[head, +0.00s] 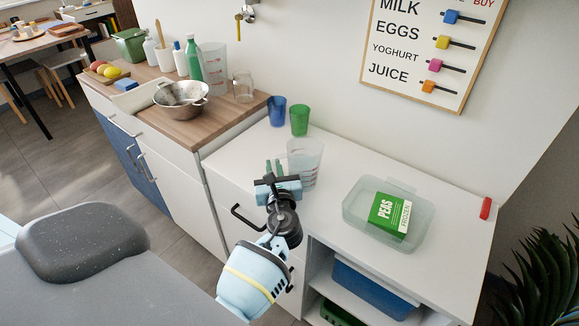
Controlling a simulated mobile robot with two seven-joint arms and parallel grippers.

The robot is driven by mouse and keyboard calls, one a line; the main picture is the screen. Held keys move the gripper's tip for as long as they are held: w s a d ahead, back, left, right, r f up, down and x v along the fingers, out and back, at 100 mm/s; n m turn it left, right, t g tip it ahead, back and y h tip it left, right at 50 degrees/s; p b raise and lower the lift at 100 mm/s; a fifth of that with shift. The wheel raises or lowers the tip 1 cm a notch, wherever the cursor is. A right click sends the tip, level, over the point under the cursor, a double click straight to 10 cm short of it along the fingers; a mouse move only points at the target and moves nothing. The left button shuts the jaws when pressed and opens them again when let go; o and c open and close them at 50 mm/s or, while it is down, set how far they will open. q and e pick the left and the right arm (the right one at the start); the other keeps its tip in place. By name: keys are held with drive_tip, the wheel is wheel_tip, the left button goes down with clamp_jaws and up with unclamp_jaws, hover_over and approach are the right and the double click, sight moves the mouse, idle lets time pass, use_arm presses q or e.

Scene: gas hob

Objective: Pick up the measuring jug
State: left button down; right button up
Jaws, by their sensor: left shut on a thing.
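A clear measuring jug (308,160) with reddish markings is upright at the white counter, towards its left end. My left gripper (276,167) is at the left side of the jug, with its green fingertips beside the jug's wall. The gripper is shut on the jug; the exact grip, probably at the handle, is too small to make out. I cannot tell whether the jug's base touches the counter, as the gripper body partly covers that area. My right gripper is not in view.
A blue cup (276,111) and a green cup (299,120) stand behind the jug. A clear tub (358,219) holding a green peas box (390,213) is to the right. Another clear jug (214,67), a metal colander (181,99) and bottles stand on the wooden counter. Counter between jug and tub is clear.

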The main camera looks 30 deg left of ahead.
sight(275, 163)
use_arm(q)
drive_tip(key=shift+r, duration=0.55)
wheel_tip(275, 163, up, 3)
drive_tip(key=shift+f+p, duration=0.1)
drive_tip(key=shift+p, duration=0.5)
drive_tip(key=shift+s+r, duration=0.6)
drive_tip(key=shift+s, duration=7.4)
drive_tip(key=s+d+r+m+t+h, duration=0.2)
drive_tip(key=d+m+h, duration=0.2)
drive_tip(key=d+h, duration=0.2)
drive_tip(key=s+d+r+m+t+h, duration=0.2)
drive_tip(key=d+m+h, duration=0.2)
drive_tip(key=d+h, duration=0.2)
drive_tip(key=shift+d+r+t+p, duration=0.15)
drive_tip(key=shift+d+t+p, duration=0.2)
drive_tip(key=shift+d, duration=0.9)
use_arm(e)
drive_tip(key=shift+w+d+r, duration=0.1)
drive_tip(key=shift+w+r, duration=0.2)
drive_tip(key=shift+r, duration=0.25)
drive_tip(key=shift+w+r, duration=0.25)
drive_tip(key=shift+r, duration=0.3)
